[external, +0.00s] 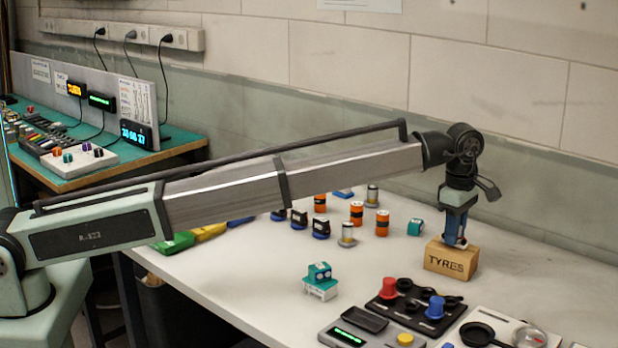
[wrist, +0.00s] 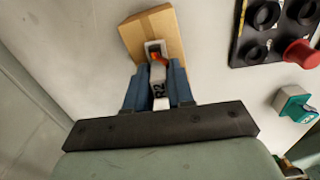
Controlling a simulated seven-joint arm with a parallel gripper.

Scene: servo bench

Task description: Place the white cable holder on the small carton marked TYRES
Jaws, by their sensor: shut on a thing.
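The small tan carton marked TYRES (external: 450,262) stands upright on the white table at the right. It also shows in the wrist view (wrist: 168,24), beyond my fingertips. My gripper (external: 456,238) points down over the carton's top.
A black panel with red and blue knobs (external: 418,306) lies in front of the carton. A teal-and-white block (external: 320,281) stands to the left. Several orange and dark cylinders (external: 357,212) stand behind it.

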